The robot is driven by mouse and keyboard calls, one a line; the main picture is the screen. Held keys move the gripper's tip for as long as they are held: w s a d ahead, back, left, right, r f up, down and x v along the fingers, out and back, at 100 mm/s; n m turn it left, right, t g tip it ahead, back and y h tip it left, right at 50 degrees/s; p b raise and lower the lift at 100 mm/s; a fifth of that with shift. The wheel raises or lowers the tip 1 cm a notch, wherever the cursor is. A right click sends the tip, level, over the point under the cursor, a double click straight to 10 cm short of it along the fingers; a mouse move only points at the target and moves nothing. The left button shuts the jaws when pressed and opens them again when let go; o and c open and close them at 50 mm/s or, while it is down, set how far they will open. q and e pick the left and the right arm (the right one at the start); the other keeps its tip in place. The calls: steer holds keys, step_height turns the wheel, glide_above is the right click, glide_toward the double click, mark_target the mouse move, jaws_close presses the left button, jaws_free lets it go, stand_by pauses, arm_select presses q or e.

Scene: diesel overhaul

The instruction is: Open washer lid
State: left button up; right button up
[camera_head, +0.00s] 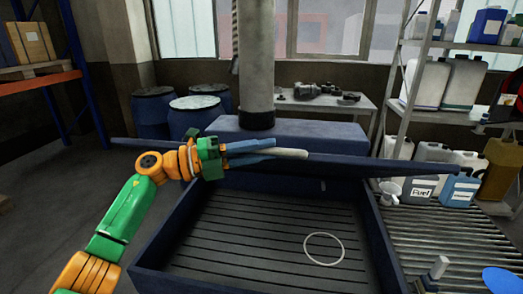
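The washer is a dark blue open-topped basin (158,238) with a slatted floor. Its lid (345,165) shows almost edge-on as a long dark blue panel across the back of the basin. The basin's inside is exposed below it. My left gripper (290,152) is at the lid's left half, its green body in front of the panel. A blue bar and a pale bar extend right from it along the lid; I cannot tell whether they are both fingers or whether they grip the lid's edge. My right gripper is not in view.
A white ring (324,234) lies on the basin floor. A grey pillar (256,60) rises behind the lid. Blue drums (196,115) stand at back left. A roller conveyor (445,240) and shelves with jugs (427,85) flank the right side. Open floor lies left.

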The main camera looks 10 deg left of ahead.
arm_select(q)
steer(key=o, duration=0.3)
steer(key=shift+s+a+f+b, duration=0.1)
steer(key=shift+a+f+b, duration=0.1)
steer(key=shift+a+b, duration=0.1)
steer(key=b+v, duration=0.3)
steer(key=v, duration=0.3)
steer(key=shift+a, duration=0.35)
